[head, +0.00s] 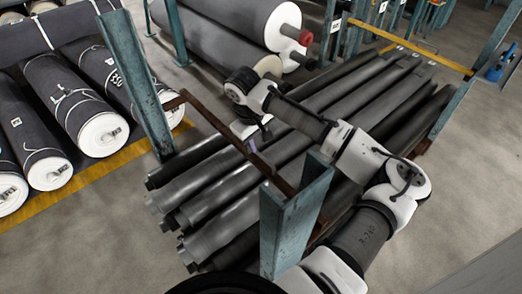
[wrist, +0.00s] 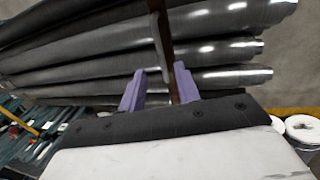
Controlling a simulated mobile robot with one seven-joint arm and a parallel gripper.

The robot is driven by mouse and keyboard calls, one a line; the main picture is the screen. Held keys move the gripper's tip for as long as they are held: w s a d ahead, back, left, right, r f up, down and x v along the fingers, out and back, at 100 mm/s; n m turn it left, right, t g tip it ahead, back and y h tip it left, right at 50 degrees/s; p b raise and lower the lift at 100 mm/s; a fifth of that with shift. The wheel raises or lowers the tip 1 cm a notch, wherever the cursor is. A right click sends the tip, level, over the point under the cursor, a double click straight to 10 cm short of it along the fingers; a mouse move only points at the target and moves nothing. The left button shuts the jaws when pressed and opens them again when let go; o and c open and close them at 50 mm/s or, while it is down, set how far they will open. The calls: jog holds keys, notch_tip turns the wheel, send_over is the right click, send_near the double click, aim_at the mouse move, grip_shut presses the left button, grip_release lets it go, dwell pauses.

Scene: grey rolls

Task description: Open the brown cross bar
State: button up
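The brown cross bar (head: 215,121) runs diagonally between two teal posts, in front of the ends of a stack of dark rolls. My gripper (head: 252,146) is above the middle of the bar and points down at it; its purple fingertips show at the bar. In the wrist view the two purple fingers (wrist: 158,88) stand apart, with a gap between them. The brown bar (wrist: 166,35) runs down into this gap, closer to the right finger. I cannot tell whether a finger touches it. The fingers look open around the bar.
The left teal post (head: 135,80) and the near teal post (head: 292,222) stand at the bar's ends. Dark rolls (head: 215,190) lie behind and below the bar. More rolls (head: 75,100) lie at the left by a yellow floor line. Floor at the bottom left is clear.

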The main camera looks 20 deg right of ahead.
aim_at(263, 157)
jog(key=f, duration=0.4)
jog(key=d+f+p, duration=0.1)
jog(key=f, duration=0.1)
jog(key=shift+w+d+f, duration=0.1)
jog(key=shift+w+f, duration=0.15)
jog(key=shift+f, duration=0.15)
grip_shut()
